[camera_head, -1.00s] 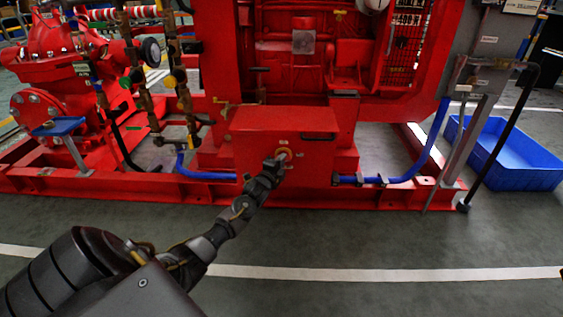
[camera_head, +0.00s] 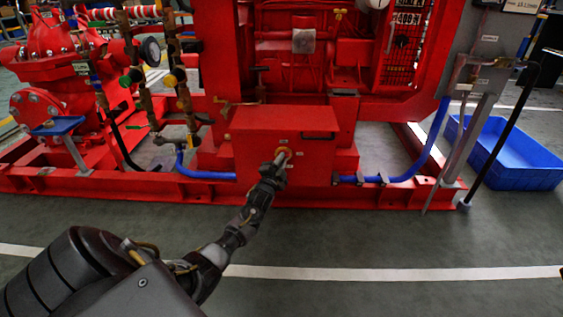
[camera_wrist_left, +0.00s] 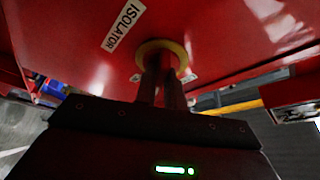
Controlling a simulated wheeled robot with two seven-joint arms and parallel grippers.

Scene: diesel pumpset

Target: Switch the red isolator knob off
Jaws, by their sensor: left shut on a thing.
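The isolator knob (camera_head: 284,152) is on the front face of the red box (camera_head: 250,165) at the middle of the pumpset. In the left wrist view its round yellow backing plate (camera_wrist_left: 161,47) shows beside a white label reading ISOLATOR (camera_wrist_left: 123,25). My left gripper (camera_head: 281,157) reaches up to the knob from the lower left and is shut on it. In the left wrist view the two dark fingers (camera_wrist_left: 162,80) end at the yellow plate and hide most of the knob, so its pointing direction cannot be read. My right gripper is not in view.
The red base rail (camera_head: 130,182) runs along the floor below the box. Blue hoses (camera_head: 400,178) lie on both sides of the box. A blue tray (camera_head: 520,180) stands at the right. Pipes and valves (camera_head: 140,90) stand at the left. The floor in front is clear.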

